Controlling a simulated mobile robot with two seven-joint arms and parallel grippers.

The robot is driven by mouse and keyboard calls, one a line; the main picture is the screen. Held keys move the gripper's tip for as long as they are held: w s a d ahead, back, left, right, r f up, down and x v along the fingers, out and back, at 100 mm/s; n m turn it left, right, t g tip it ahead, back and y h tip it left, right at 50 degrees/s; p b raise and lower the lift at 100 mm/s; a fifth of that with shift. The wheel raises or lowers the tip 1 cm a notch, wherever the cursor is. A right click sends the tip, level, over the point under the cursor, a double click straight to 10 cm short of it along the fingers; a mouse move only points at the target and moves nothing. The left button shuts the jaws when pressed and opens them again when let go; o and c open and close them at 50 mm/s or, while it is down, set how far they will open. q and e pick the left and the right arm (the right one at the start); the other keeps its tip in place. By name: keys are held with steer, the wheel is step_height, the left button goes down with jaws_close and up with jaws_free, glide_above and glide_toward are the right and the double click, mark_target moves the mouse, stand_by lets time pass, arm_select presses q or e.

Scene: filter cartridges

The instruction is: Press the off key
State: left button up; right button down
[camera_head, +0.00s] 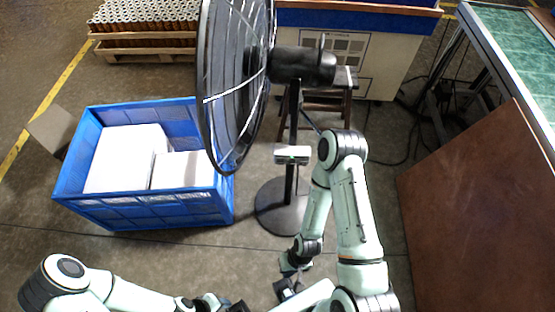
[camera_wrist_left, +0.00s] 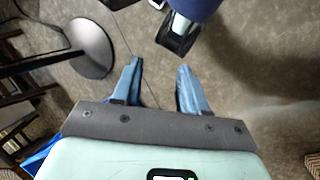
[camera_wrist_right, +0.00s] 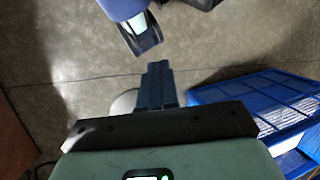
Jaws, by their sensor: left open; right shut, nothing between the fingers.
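A black pedestal fan (camera_head: 235,85) stands in the head view. Single keys are too small to tell apart, so I cannot pick out the off key. My right gripper (camera_head: 291,267) is low, below the box and near the fan's base, apart from the box. In the right wrist view its fingers (camera_wrist_right: 158,66) are shut together and empty. My left gripper shows in the left wrist view (camera_wrist_left: 160,66), open and empty over the floor.
The fan's round base (camera_head: 283,207) stands on the floor; it also shows in the left wrist view (camera_wrist_left: 85,45). A blue crate (camera_head: 215,205) with white boxes is left of it. A brown panel (camera_head: 470,210) is at right. A pallet of cans (camera_head: 145,50) is behind.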

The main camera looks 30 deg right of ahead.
steer(key=w+d+f+t+h+b, duration=0.1)
steer(key=w+d+f+t+b, duration=0.15)
steer(key=w+b, duration=0.4)
steer(key=w+d+f+t+b, duration=0.1)
steer(key=w+d+t+b, duration=0.3)
steer(key=w, duration=0.3)
arm_select(q)
steer(key=w+a+f+t+b, duration=0.1)
steer(key=w+f+b, duration=0.2)
steer(key=f, duration=0.3)
steer(key=w+a+f+t+y+b, duration=0.1)
steer(key=w+a+f+b, duration=0.1)
steer(key=f, duration=0.5)
steer(key=w+a+f+t+b, duration=0.1)
steer(key=w+f+b, duration=0.3)
steer(key=f, duration=0.2)
steer(key=shift+a+f+n+t, duration=0.25)
steer(key=shift+f+n+t, duration=0.15)
arm_select(e)
steer(key=w+d+r+n+t, duration=0.1)
steer(key=w+d+r+t, duration=0.1)
steer(key=w, duration=0.4)
steer(key=w+d+r+n+t+h, duration=0.1)
steer(key=w+d+r+t, duration=0.1)
steer(key=w+r+t, duration=0.2)
steer(key=shift+w+d+r+n+t, duration=0.25)
steer(key=shift+w+t, duration=0.2)
steer(key=shift+w, duration=0.5)
steer(key=shift+w, duration=0.1)
